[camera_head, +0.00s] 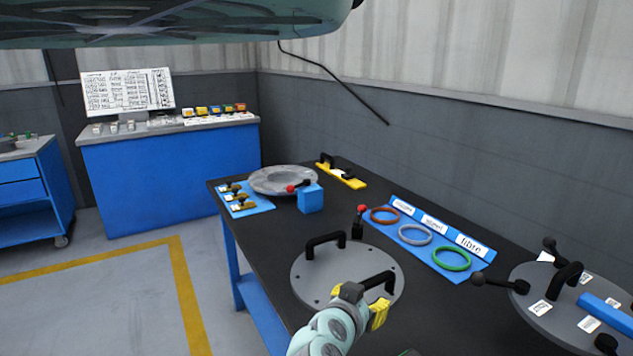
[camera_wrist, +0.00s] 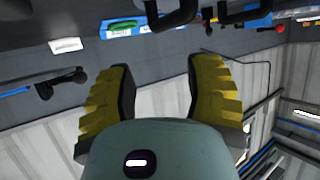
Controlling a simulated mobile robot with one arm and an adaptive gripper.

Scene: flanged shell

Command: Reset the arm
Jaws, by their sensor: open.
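My gripper (camera_head: 379,312) has yellow fingers and sits over the near side of a grey round cover plate with two black handles (camera_head: 325,275) on the dark table. In the wrist view my gripper (camera_wrist: 158,90) shows its two yellow fingers apart, with nothing between them. The wrist picture looks tilted, with the table along its top and the wall below. Part of the black handles (camera_wrist: 175,18) shows at the top of that view. In the head view my wrist hides part of the plate's near edge.
A blue rack (camera_head: 472,272) holds brown, grey and green rings. A grey flange ring (camera_head: 262,182), a blue block (camera_head: 311,199) and a yellow tool (camera_head: 350,180) lie farther back. A second round plate with black knobs (camera_head: 555,318) is at right. The wall borders the table behind.

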